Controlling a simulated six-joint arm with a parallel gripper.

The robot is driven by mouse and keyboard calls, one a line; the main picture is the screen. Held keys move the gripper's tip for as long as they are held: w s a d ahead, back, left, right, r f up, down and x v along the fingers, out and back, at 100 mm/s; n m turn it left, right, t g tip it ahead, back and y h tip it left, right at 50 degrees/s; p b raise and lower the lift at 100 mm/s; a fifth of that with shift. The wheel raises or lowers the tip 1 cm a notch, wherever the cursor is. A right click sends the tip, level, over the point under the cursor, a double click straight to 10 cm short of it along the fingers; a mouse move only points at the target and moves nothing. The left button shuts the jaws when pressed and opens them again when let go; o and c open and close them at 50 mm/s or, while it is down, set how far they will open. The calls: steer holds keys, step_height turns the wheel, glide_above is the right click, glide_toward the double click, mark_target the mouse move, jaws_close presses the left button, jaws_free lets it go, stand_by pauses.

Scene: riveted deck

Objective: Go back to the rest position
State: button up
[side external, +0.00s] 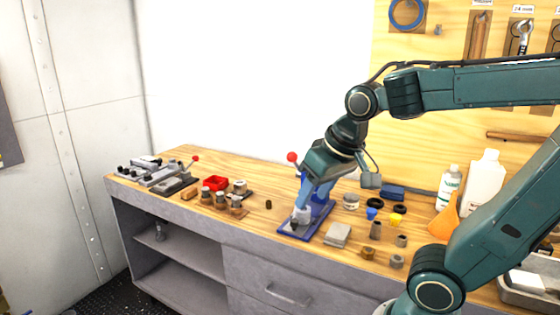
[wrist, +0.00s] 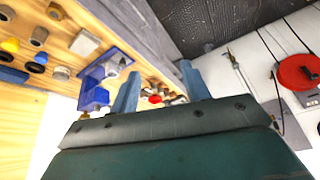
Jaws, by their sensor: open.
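My gripper (side external: 304,198) hangs in front of a blue hand press (side external: 318,222) in the side external view, its light blue fingers pointing down. It hides part of the press, so I cannot tell there whether they touch. In the wrist view my gripper (wrist: 160,84) shows two fingers spread wide apart with nothing held between them. The blue press (wrist: 95,92) lies just left of the left finger in that view. The press lever has a red knob (side external: 292,157).
White bottles (side external: 484,182) and an orange funnel (side external: 444,222) are farther right. The bench's front edge is close.

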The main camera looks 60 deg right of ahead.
steer(key=s+a+n+y, duration=0.1)
steer(key=s+a+n, duration=0.2)
steer(key=s+n, duration=0.1)
steer(key=shift+s+a+t, duration=0.3)
steer(key=shift+s+t, duration=0.1)
steer(key=shift+s, duration=0.45)
stand_by(0.9)
